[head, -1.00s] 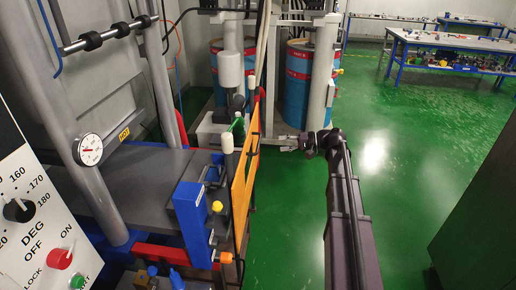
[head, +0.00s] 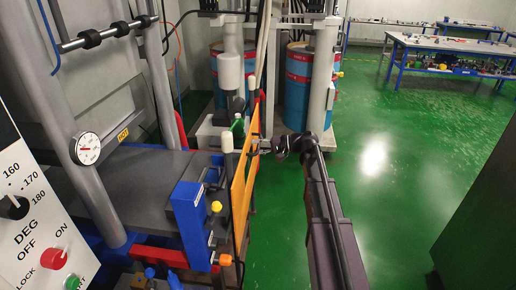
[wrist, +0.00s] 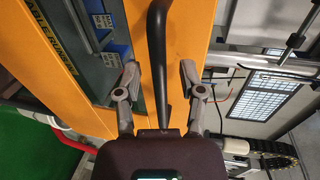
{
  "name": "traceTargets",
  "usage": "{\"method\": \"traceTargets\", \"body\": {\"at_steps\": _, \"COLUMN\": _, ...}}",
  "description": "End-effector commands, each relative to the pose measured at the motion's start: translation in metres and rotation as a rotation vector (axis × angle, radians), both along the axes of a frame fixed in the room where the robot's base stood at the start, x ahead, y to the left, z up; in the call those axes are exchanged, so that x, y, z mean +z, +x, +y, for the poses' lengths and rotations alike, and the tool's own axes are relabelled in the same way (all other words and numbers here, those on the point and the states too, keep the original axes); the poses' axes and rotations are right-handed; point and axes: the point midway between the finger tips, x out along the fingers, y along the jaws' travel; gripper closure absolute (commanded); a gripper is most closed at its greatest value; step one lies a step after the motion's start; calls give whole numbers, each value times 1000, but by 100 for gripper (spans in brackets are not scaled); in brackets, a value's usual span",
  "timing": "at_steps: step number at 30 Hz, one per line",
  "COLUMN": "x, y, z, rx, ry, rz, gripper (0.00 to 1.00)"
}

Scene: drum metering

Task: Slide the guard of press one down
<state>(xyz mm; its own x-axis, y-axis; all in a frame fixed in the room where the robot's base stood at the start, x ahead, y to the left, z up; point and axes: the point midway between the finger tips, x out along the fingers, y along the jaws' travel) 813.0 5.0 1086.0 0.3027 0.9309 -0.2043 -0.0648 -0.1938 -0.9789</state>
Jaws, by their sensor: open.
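The guard (head: 240,185) is an upright orange frame at the right side of the press, seen edge-on in the head view. In the wrist view its orange face (wrist: 190,45) fills the middle and left. A black bar handle (wrist: 158,45) stands out from it and runs between my fingers. My gripper (wrist: 158,80) is open, one finger on each side of the handle, with gaps visible. In the head view my gripper (head: 264,146) is beside the guard's right face. The head view does not clearly show the handle.
The press has a grey platen (head: 140,185), a gauge (head: 86,149) and a control panel (head: 30,220) at the left. Blue-and-red drums (head: 297,85) stand behind. Workbenches (head: 450,50) are at the back right. The green floor (head: 385,200) on the right is clear.

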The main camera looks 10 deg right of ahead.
Motion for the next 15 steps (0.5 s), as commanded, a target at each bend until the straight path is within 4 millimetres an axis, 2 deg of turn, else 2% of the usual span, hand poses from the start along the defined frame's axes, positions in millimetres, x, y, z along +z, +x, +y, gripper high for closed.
{"method": "traceTargets", "body": {"at_steps": 4, "x": 0, "y": 0, "z": 0, "rx": 0, "ry": 0, "rz": 0, "gripper": 49}}
{"method": "traceTargets", "body": {"at_steps": 5, "x": 0, "y": 0, "z": 0, "rx": 0, "ry": 0, "rz": 0, "gripper": 52}}
{"method": "traceTargets", "body": {"at_steps": 9, "x": 0, "y": 0, "z": 0, "rx": 0, "ry": 0, "rz": 0, "gripper": 94}}
{"method": "traceTargets", "body": {"at_steps": 10, "x": 0, "y": 0, "z": 0, "rx": 0, "ry": 0, "rz": 0, "gripper": 100}}
{"method": "traceTargets", "body": {"at_steps": 15, "x": 0, "y": 0, "z": 0, "rx": 0, "ry": 0, "rz": 0, "gripper": 100}}
